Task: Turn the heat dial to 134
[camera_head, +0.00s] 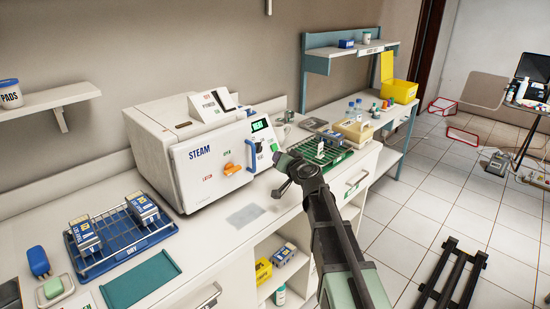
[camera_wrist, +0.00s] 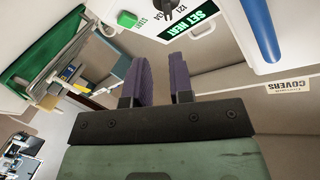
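The white STEAM unit (camera_head: 195,172) stands on the counter, with a lit green display (camera_head: 260,125) on its front panel. In the wrist view, seen upside down, the dark heat dial (camera_wrist: 168,14) is at the top edge, partly cut off. Where the dial points cannot be told. My gripper (camera_wrist: 164,72) has two purple fingers apart with nothing between them. The fingers point towards the dial and are apart from it. In the head view my gripper (camera_head: 281,160) is just in front of the panel's right side.
A green START button (camera_wrist: 127,19) is close beside the dial. A blue handle (camera_wrist: 261,30) is on its other side, and an orange latch (camera_head: 232,169) is on the door. A green rack (camera_head: 325,153) stands right of the unit; a blue tray (camera_head: 120,243) lies left.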

